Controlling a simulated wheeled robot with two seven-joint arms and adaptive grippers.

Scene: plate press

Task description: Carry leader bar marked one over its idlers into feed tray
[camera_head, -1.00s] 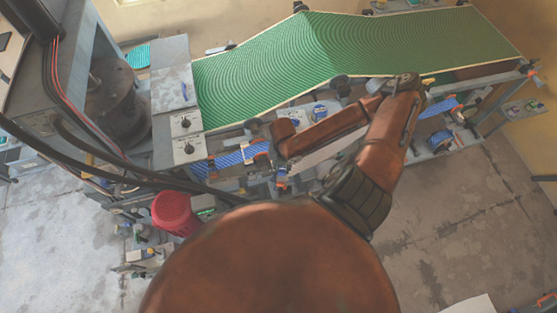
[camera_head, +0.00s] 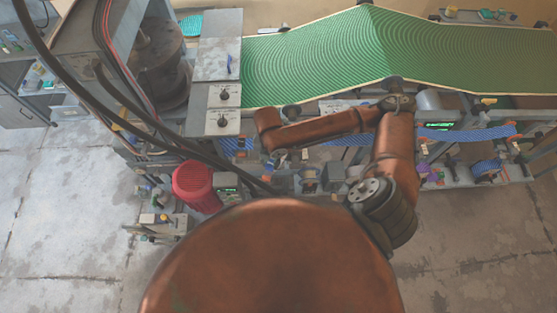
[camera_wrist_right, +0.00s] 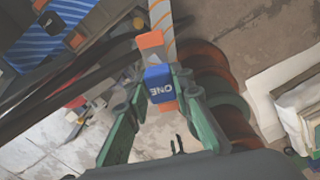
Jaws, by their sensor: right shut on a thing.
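In the right wrist view, the leader bar (camera_wrist_right: 159,84) is a blue block marked ONE, with orange ends. My right gripper (camera_wrist_right: 161,89) has its green fingers shut on its sides. A pale striped strip (camera_wrist_right: 162,18) runs up from its far end. In the head view my right arm reaches over the press and its forearm points left; the bar is too small or hidden there to make out. Blue patterned web (camera_head: 468,133) shows on the press's near side, among rollers I cannot tell apart. I cannot make out the feed tray. My left gripper is out of view.
The press carries a broad green patterned sheet (camera_head: 310,65) over a peak. Open concrete floor (camera_head: 70,230) lies at the front left.

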